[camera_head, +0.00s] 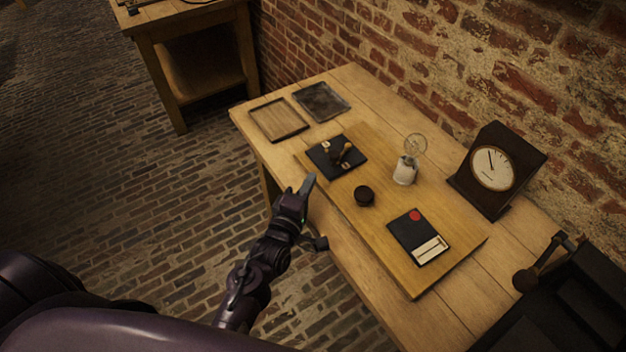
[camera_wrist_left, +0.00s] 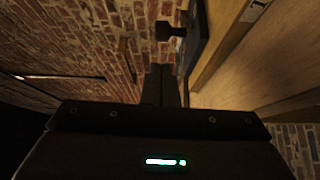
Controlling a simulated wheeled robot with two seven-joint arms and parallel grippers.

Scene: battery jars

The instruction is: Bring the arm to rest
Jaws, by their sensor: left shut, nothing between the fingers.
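My left gripper (camera_head: 308,184) is shut and empty. In the head view it is at the left front edge of the wooden table (camera_head: 350,245), apart from the things on the board. In the left wrist view its fingers (camera_wrist_left: 161,85) are together, with the table's wood to their right and brick behind. My right gripper is not in view.
A raised board (camera_head: 450,262) on the table holds a black plate with small parts (camera_head: 337,157), a black round piece (camera_head: 364,196), a bulb on a white base (camera_head: 406,170) and a black card (camera_head: 418,236). A dial meter (camera_head: 492,168) and two trays (camera_head: 278,120) stand beyond the board.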

